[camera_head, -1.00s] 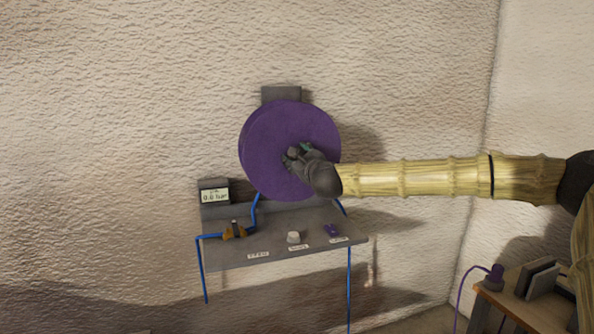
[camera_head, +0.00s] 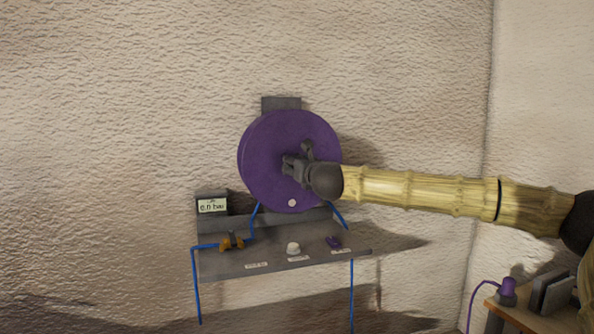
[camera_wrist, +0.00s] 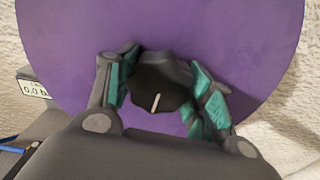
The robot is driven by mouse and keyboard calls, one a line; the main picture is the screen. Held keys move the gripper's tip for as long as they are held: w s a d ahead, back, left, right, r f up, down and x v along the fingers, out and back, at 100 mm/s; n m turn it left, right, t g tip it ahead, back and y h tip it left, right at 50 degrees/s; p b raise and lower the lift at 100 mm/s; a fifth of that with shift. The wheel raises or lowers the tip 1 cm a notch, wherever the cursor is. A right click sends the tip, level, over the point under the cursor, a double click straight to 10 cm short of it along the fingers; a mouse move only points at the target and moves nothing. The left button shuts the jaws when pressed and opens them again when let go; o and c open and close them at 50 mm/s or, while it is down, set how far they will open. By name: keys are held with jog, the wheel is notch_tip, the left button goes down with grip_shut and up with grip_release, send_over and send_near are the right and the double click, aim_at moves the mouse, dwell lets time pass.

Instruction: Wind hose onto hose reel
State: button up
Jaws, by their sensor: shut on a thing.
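The hose reel (camera_head: 270,140) is a purple disc on a grey bracket on the wall. The blue hose (camera_head: 195,285) hangs in lengths below the reel and along the shelf. My gripper (camera_head: 293,165) is at the middle of the reel's face. In the wrist view, my gripper (camera_wrist: 162,72) has its teal-padded fingers on both sides of a dark knob (camera_wrist: 158,82) with a white line, shut on it. The purple reel face (camera_wrist: 215,25) fills the background there. A small pale spot (camera_head: 292,203) shows low on the reel face.
Below the reel is a grey shelf (camera_head: 225,268) with an orange valve handle (camera_head: 231,242), a white knob (camera_head: 293,248) and a purple piece (camera_head: 333,242). A pressure display (camera_head: 212,205) stands at its left. A wooden table (camera_head: 515,313) is at lower right.

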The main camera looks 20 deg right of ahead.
dwell(0.4)
jog(key=o, duration=1.5)
jog(key=shift+d, duration=0.1)
jog(key=s, duration=1.2)
jog(key=shift+d, duration=0.15)
